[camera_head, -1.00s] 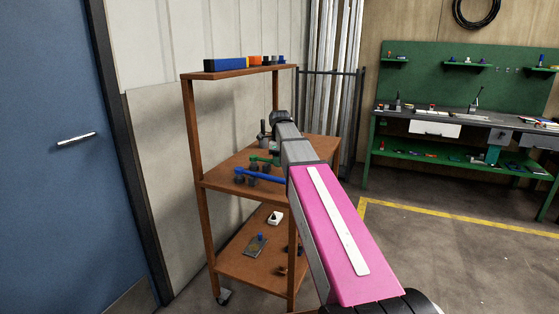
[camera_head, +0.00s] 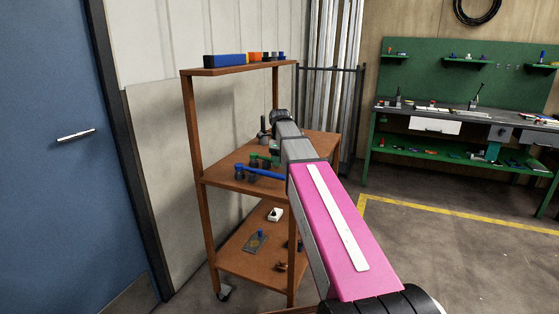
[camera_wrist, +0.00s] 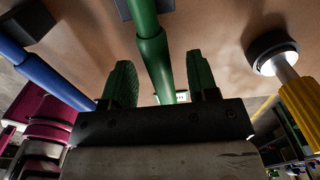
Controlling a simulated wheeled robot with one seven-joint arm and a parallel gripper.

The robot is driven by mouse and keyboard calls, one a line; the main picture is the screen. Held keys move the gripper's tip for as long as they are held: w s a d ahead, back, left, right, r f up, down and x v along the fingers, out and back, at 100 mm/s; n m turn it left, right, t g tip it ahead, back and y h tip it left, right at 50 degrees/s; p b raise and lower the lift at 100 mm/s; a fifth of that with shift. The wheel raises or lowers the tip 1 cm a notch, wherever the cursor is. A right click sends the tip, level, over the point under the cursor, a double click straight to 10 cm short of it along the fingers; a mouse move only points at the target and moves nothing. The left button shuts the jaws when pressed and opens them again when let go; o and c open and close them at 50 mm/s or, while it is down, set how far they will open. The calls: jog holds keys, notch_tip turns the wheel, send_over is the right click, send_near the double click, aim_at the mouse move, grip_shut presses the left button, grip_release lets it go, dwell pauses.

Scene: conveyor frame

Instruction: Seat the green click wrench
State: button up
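The green click wrench (camera_wrist: 151,52) runs between my gripper's two green finger pads in the wrist view, with a gap visible on each side. My gripper (camera_wrist: 162,80) is open around its shaft. The far end of the wrench meets a dark holder (camera_wrist: 124,7) at the top edge; how it sits there is cut off. In the head view the green wrench (camera_head: 262,157) is a small shape on the cart's middle shelf, partly hidden by my arm. The fingers cannot be made out in that view.
A blue wrench (camera_head: 260,173) lies beside the green one; it also shows in the wrist view (camera_wrist: 45,75). A yellow-handled tool (camera_wrist: 302,108) stands on the right by a dark round holder (camera_wrist: 268,50). The brown cart (camera_head: 225,181) has posts and an upper shelf (camera_head: 225,72) above.

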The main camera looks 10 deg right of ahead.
notch_tip(320, 180, up, 11)
dwell(0.7)
jog(key=shift+f, duration=0.1)
